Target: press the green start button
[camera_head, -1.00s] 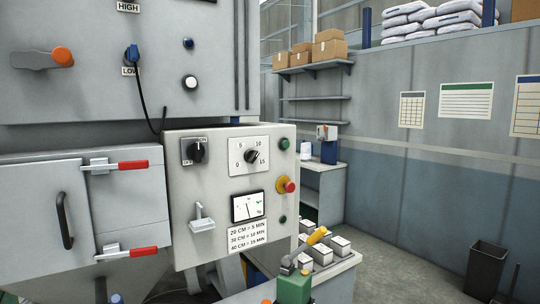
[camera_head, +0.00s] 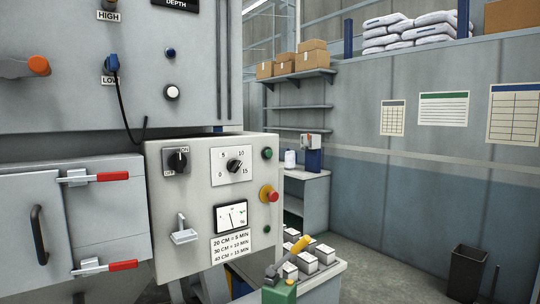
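A light grey control box (camera_head: 185,225) faces me left of centre. On its right edge are a green round button (camera_head: 267,153) at the top, a red mushroom button on a yellow collar (camera_head: 269,193) below it, and a small dark green button or lamp (camera_head: 267,229) at the bottom. Which green one is the start button I cannot tell from labels. The box also carries a rotary on/off switch (camera_head: 177,161), a timer dial (camera_head: 234,166), a meter (camera_head: 231,217) and a small lever (camera_head: 184,232). Neither of my grippers is in view.
A grey door with red-handled latches (camera_head: 98,177) is at left. A bench (camera_head: 318,285) with several white blocks and a green device with a yellow handle (camera_head: 281,288) stands in front right of the box. A black bin (camera_head: 467,272) stands at right. The floor between is clear.

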